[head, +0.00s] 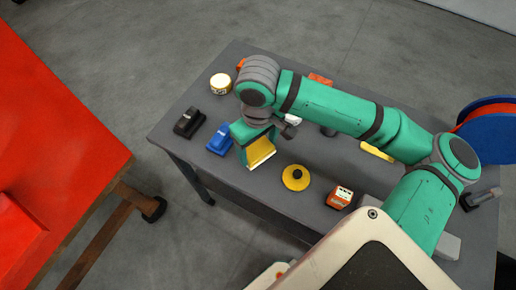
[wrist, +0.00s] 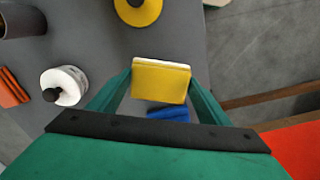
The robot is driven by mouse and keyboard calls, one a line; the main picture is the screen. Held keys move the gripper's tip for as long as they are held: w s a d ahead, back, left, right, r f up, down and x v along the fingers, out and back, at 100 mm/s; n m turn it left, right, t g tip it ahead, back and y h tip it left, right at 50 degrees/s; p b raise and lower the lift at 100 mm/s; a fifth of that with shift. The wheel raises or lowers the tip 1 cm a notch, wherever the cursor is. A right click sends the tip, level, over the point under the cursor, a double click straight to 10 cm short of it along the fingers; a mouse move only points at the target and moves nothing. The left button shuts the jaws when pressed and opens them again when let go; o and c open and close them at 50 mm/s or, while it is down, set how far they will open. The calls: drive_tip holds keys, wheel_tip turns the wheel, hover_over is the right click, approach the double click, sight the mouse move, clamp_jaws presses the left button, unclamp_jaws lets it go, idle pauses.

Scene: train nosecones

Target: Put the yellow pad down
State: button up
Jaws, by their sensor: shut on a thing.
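The yellow pad (wrist: 160,82) is a block with a pale edge strip, held between the two green fingers of my gripper (wrist: 160,88) in the wrist view. In the head view the yellow pad (head: 260,152) shows below my gripper (head: 250,145), over the front part of the grey table (head: 290,222). My gripper is shut on it. I cannot tell from these views whether the pad touches the tabletop. The far side of the pad is hidden by the fingers in the head view.
A blue block (head: 220,138) and a black block (head: 189,122) stand left of my gripper. A round yellow disc with a black knob (head: 296,177) and an orange box (head: 340,197) lie to the right. A yellow-white tin (head: 221,84) stands behind. A red surface (head: 60,110) is at left.

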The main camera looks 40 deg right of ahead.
sight(260, 147)
drive_tip(key=shift+d+f, duration=0.25)
drive_tip(key=shift+f, duration=0.05)
drive_tip(key=f, duration=0.3)
drive_tip(key=shift+w+d, duration=0.2)
drive_tip(key=shift+w, duration=0.05)
drive_tip(key=shift+s+f, duration=0.1)
drive_tip(key=shift+f, duration=0.15)
drive_tip(key=shift+f, duration=0.1)
drive_tip(key=o, duration=1.1)
drive_tip(key=shift+f, duration=0.1)
wheel_tip(260, 147, up, 12)
drive_tip(key=shift+r, duration=0.2)
